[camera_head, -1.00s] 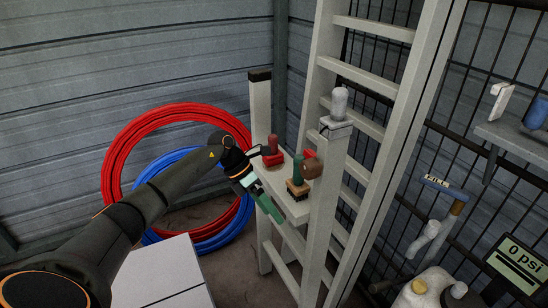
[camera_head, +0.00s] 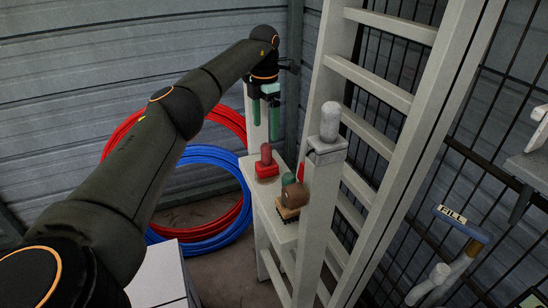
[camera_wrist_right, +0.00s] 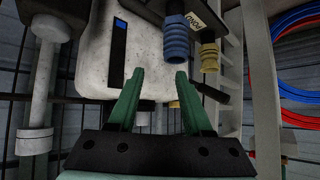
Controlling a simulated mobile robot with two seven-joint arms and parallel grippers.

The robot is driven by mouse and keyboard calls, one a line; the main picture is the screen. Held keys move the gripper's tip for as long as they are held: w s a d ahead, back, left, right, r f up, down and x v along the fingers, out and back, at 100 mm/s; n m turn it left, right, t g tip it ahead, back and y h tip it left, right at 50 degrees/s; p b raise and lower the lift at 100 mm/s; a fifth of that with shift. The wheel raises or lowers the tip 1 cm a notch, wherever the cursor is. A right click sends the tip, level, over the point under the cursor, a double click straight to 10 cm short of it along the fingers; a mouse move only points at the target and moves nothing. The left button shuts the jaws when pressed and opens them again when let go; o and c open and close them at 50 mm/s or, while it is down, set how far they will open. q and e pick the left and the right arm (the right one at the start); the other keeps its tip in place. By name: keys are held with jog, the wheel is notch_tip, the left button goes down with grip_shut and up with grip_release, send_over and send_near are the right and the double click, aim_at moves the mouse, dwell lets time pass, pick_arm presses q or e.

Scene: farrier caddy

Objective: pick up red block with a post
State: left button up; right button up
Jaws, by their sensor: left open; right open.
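The red block with a post (camera_head: 267,168) stands upright on a pale shelf (camera_head: 268,203) in the middle of the head view. My left gripper (camera_head: 266,132) points down, its two green fingers apart and empty, above the red block and apart from it. My right gripper (camera_wrist_right: 160,76) shows only in the right wrist view, with its green fingers spread and nothing between them. The red block does not show clearly in that view.
A brush-like block (camera_head: 287,213), a brown round piece (camera_head: 295,196) and a green post stand close by on the shelf. A ladder (camera_head: 380,88) leans right. A pale tank (camera_wrist_right: 100,50) faces my right gripper.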

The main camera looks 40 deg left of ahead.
aim_at(265, 144)
pick_arm(q)
jog(key=f, duration=0.5)
jog(key=shift+s+f, duration=0.2)
jog(key=shift+f, duration=0.2)
jog(key=f, duration=0.5)
jog(key=shift+d+f, duration=0.2)
jog(key=shift+f, duration=0.15)
grip_shut()
